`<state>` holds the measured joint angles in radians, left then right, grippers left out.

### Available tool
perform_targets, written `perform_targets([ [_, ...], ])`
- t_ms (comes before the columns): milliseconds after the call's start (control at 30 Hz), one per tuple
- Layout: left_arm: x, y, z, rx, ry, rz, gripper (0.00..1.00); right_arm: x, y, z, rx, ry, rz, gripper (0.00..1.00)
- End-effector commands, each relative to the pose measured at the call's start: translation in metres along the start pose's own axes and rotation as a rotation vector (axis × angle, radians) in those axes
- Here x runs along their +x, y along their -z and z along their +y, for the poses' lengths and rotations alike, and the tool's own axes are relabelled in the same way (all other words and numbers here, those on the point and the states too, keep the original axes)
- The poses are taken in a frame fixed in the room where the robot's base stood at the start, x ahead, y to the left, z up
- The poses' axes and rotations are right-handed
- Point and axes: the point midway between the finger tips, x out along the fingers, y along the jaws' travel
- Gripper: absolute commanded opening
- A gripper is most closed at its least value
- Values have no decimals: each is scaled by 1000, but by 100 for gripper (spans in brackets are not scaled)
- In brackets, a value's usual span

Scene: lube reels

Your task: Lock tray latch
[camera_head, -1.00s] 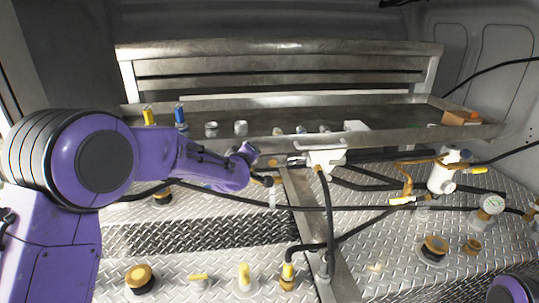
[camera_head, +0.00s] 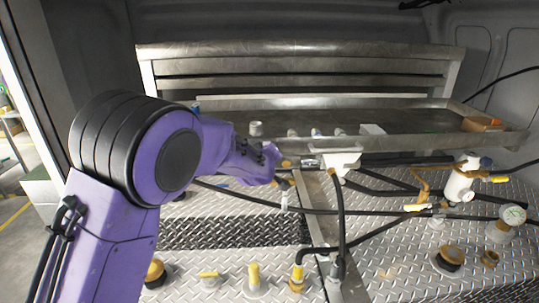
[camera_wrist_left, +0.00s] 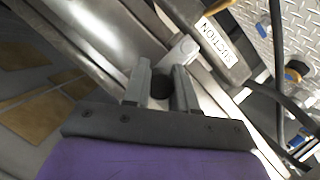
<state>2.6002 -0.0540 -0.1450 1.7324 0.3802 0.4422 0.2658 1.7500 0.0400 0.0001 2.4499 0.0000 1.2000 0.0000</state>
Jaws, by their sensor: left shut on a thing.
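The metal tray (camera_head: 430,142) runs across the back of the truck bay in the head view. My left gripper (camera_head: 282,166) is at the tray's front edge, left of a white block (camera_head: 338,160) under it. In the left wrist view, my left gripper (camera_wrist_left: 160,84) is shut on a dark round knob (camera_wrist_left: 160,87), which I take to be the tray latch. A pale metal bracket (camera_wrist_left: 180,49) sits just beyond the knob. The fingers hide part of the knob, and I cannot tell whether the latch is locked. My right gripper is not in view.
Small fittings (camera_head: 316,133) and an orange-brown box (camera_head: 481,124) sit in the tray. Black hoses (camera_head: 340,215) cross below it. A gauge (camera_head: 513,215) and several capped fittings (camera_head: 155,273) stand on the diamond-plate deck. A "SUCTION" label (camera_wrist_left: 217,40) is beside the bracket.

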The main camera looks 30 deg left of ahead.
Motion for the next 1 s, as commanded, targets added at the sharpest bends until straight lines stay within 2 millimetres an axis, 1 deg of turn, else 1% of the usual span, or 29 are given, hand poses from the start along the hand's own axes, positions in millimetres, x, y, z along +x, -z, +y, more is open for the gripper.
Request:
perform_targets([
  [33,0,8,5,-3,-9,17,0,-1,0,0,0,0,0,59],
  [67,0,8,5,-3,-9,17,30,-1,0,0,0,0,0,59],
  [100,0,8,5,-4,-9,17,43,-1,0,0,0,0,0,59],
  [133,0,8,5,-4,-9,17,52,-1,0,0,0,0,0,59],
  [433,-1,3,3,-2,-5,8,52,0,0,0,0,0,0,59],
  [533,-10,2,2,-2,-6,8,52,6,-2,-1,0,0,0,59],
  [667,-38,1,1,-2,-8,10,52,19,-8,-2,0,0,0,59],
  [700,-48,1,0,-2,-8,12,52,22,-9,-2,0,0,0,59],
  [833,-78,2,1,-2,-8,13,52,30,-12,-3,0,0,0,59],
  [867,-84,5,2,-1,-7,12,52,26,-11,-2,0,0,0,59],
  [900,-92,9,6,-2,-5,9,52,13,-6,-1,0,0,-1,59],
  [1000,-102,7,5,-2,-5,9,52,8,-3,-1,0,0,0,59],
])
